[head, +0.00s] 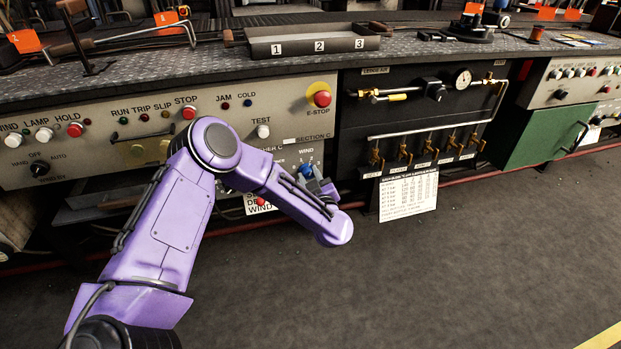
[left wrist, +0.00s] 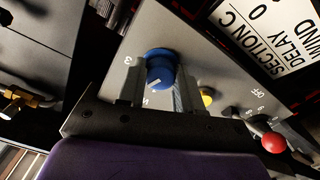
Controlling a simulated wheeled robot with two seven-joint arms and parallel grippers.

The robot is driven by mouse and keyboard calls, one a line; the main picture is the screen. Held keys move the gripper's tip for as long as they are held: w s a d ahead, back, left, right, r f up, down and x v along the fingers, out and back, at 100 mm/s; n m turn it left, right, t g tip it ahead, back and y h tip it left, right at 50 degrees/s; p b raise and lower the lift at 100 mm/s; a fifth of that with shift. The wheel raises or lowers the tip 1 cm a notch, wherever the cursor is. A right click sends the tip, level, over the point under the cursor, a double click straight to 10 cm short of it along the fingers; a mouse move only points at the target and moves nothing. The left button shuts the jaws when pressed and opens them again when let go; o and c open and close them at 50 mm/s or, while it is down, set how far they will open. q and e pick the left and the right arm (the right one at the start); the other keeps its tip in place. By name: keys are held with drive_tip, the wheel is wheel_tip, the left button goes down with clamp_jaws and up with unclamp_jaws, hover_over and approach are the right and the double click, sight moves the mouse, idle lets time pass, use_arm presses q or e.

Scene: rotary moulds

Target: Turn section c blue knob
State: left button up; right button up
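The blue knob (head: 306,171) is on the lower grey panel under the SECTION C label (head: 313,137), beside the word WIND. In the left wrist view the blue knob (left wrist: 160,68) shows a white pointer mark. My left gripper (head: 316,182) is at the knob, its arm reaching in from the left. In the left wrist view, the left gripper's fingers (left wrist: 159,88) flank the knob closely, with no clear gap on either side. Part of the panel is hidden behind my arm in the head view. My right gripper is not in view.
A red knob (left wrist: 273,142) and a yellow button (left wrist: 207,98) sit near the blue knob. A red E-STOP button (head: 322,99) is above. A black valve panel (head: 425,115) with a hanging chart (head: 408,193) stands to the right. The floor in front is clear.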

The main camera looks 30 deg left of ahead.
use_arm(q)
drive_tip(key=shift+n, duration=0.3)
drive_tip(key=n, duration=0.3)
drive_tip(key=shift+n+p, duration=0.3)
drive_tip(key=shift+p, duration=0.05)
drive_tip(key=shift+n, duration=2.2)
drive_tip(key=o, duration=1)
drive_tip(key=shift+o, duration=0.2)
drive_tip(key=p+v, duration=0.1)
drive_tip(key=v, duration=0.9)
drive_tip(key=shift+s+d, duration=0.2)
drive_tip(key=shift+s, duration=0.05)
